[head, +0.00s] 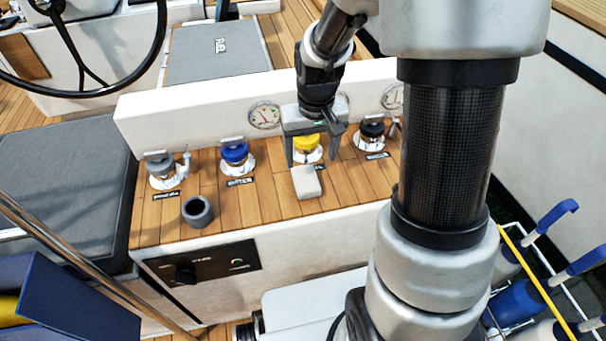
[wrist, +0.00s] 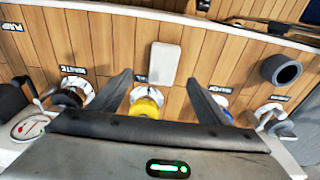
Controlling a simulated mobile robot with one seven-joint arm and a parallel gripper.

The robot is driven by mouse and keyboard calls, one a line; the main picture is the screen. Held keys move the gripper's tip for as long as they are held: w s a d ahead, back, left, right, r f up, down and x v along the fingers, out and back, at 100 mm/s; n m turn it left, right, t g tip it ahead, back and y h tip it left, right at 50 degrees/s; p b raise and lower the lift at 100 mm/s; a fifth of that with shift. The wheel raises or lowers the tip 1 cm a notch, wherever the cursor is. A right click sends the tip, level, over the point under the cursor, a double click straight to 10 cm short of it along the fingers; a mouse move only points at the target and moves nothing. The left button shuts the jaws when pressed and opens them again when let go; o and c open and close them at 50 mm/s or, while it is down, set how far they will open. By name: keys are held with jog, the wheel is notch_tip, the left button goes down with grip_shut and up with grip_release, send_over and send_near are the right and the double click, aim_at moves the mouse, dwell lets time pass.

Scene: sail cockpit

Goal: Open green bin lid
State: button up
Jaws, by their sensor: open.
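I see no green bin and no green lid in either view. My gripper (head: 311,160) is open and points down over the wooden console top. Its fingers stand on either side of a yellow cap (head: 307,144) on a white base. In the wrist view my gripper (wrist: 158,79) has nothing held between its fingers, and the yellow cap (wrist: 146,108) shows between them. I cannot tell whether the fingers touch the cap. A pale block (head: 306,182) lies just in front of the cap; it also shows in the wrist view (wrist: 164,63).
The console (head: 225,200) also carries a blue cap (head: 235,153), a black cap (head: 372,130), a grey cap (head: 159,163) and a dark grey cup (head: 197,211). A steering wheel (head: 160,35) is at upper left. A blue box (head: 75,305) is at lower left.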

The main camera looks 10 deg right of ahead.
aim_at(295, 180)
jog(key=f, duration=0.4)
jog(key=shift+w+b, duration=0.25)
jog(key=shift+b, duration=0.05)
jog(key=f, duration=0.1)
jog(key=f+b, duration=0.1)
jog(key=f, duration=0.1)
jog(key=w+f, duration=0.1)
jog(key=f, duration=0.1)
jog(key=shift+a+f+b, duration=0.1)
jog(key=shift+a+b, duration=0.2)
jog(key=shift+a, duration=0.05)
jog(key=c, duration=1.2)
jog(key=shift+a+r+p, duration=0.95)
jog(key=shift+a+r, duration=0.55)
jog(key=shift+r, duration=3.5)
notch_tip(295, 180, down, 10)
jog(key=b, duration=0.2)
jog(key=shift+s+r+b, duration=0.1)
jog(key=shift+r+b, duration=0.1)
jog(key=shift+b, duration=0.2)
